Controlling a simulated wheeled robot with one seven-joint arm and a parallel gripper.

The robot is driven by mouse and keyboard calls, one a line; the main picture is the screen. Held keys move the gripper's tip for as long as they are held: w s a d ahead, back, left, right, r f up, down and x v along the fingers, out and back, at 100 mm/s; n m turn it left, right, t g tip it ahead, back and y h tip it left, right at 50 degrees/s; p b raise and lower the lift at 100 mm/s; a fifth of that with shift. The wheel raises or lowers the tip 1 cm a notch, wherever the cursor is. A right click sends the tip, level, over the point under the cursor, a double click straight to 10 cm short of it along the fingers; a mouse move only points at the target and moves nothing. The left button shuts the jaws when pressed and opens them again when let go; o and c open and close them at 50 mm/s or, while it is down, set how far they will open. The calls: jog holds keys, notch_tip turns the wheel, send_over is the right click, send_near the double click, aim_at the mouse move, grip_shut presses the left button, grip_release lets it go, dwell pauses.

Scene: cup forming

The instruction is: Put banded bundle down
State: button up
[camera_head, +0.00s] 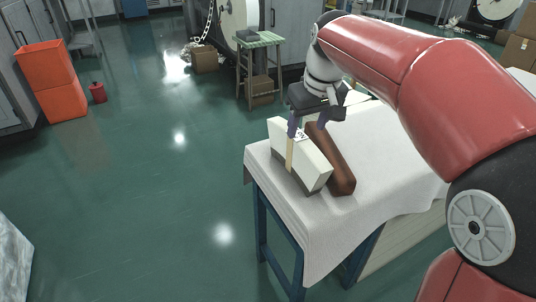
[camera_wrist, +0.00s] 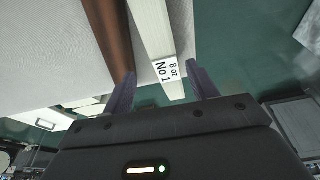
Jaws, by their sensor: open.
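The banded bundle (camera_head: 301,158) is a pale block with a tan band, resting near the left corner of the cloth-covered table (camera_head: 374,165). In the wrist view the bundle (camera_wrist: 152,30) carries a white label reading "No 1" and "8 oz". My gripper (camera_head: 308,127) is at its upper end, jaws open. In the wrist view the fingertips (camera_wrist: 162,82) stand on either side of the labelled end, with a visible gap on the right. Whether the left finger touches it I cannot tell.
A brown bar-like object (camera_head: 332,160) lies right beside the bundle; it also shows in the wrist view (camera_wrist: 108,32). The table's left edge is close to the bundle. Free cloth lies to the right. A green stool (camera_head: 259,42) stands behind on the floor.

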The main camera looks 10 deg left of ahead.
aim_at(295, 144)
jog(key=shift+w+a, duration=0.45)
jog(key=shift+a, duration=0.4)
jog(key=shift+w+a+f+n, duration=0.1)
jog(key=shift+a+f+n, duration=0.1)
jog(key=shift+a+n, duration=0.15)
jog(key=x, duration=0.5)
jog(key=d+x, duration=0.1)
jog(key=x, duration=0.1)
jog(key=shift+f+b, duration=0.35)
jog(key=shift+f, duration=0.05)
jog(key=shift+r, duration=0.1)
grip_shut()
